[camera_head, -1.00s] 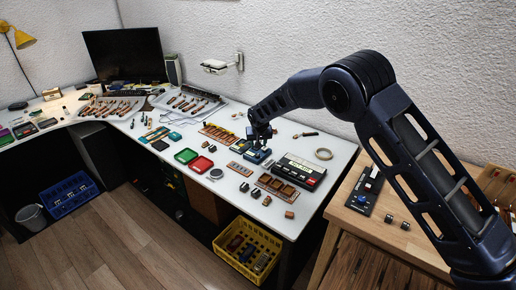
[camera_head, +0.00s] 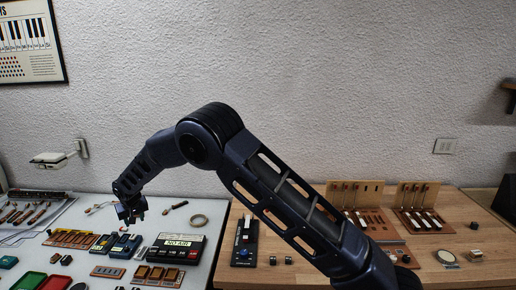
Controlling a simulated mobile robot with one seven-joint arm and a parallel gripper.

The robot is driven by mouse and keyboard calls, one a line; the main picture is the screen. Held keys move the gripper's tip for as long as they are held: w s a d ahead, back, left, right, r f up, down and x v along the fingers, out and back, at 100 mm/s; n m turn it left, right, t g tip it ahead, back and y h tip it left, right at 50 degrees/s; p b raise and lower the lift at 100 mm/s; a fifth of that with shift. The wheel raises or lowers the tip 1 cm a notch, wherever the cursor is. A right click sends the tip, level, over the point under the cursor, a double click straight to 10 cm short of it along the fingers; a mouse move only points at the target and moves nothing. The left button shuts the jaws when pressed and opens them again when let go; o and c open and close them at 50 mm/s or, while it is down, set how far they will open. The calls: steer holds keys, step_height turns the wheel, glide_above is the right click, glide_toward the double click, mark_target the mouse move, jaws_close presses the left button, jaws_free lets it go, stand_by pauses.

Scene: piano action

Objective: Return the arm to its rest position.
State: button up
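My dark blue arm (camera_head: 270,195) reaches from the lower right to the upper middle, bends at its elbow and slopes down to the left. My gripper (camera_head: 133,222) hangs above the white table, near the blue box-like devices (camera_head: 125,246). No held object shows in it. Its fingers are too small and dark to tell whether they are open or shut.
A black device (camera_head: 177,247) reading like "NO AIR" and a tan ring (camera_head: 199,220) lie on the white table (camera_head: 215,212). A wooden bench (camera_head: 440,247) at right bears key-like models (camera_head: 420,217). A wall stands behind.

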steer(key=w+d+r+m, duration=0.1)
steer(key=w+d+r, duration=0.4)
steer(key=d+r, duration=0.5)
steer(key=w+d+r+m, duration=0.1)
steer(key=w+d+r, duration=0.4)
steer(key=d, duration=0.9)
steer(key=w+d+r+m, duration=0.2)
steer(key=w+d+r, duration=0.45)
steer(key=d, duration=0.65)
steer(key=s+d+r+m, duration=0.1)
steer(key=s+d+r, duration=0.3)
steer(key=d, duration=0.6)
steer(key=s+d+r+h, duration=0.1)
steer(key=s+d+r, duration=0.3)
steer(key=d, duration=0.7)
steer(key=s+d+r+m, duration=0.1)
steer(key=s+d+r, duration=0.3)
steer(key=d, duration=0.6)
steer(key=s+d+f+m+h, duration=0.1)
steer(key=s+d+f, duration=0.1)
steer(key=s+d, duration=0.5)
steer(key=s+d+f+m+t, duration=0.1)
steer(key=s+d+f, duration=0.2)
steer(key=s+d, duration=0.4)
steer(key=s, duration=0.6)
steer(key=shift+h, duration=0.4)
steer(key=shift+a+f, duration=0.1)
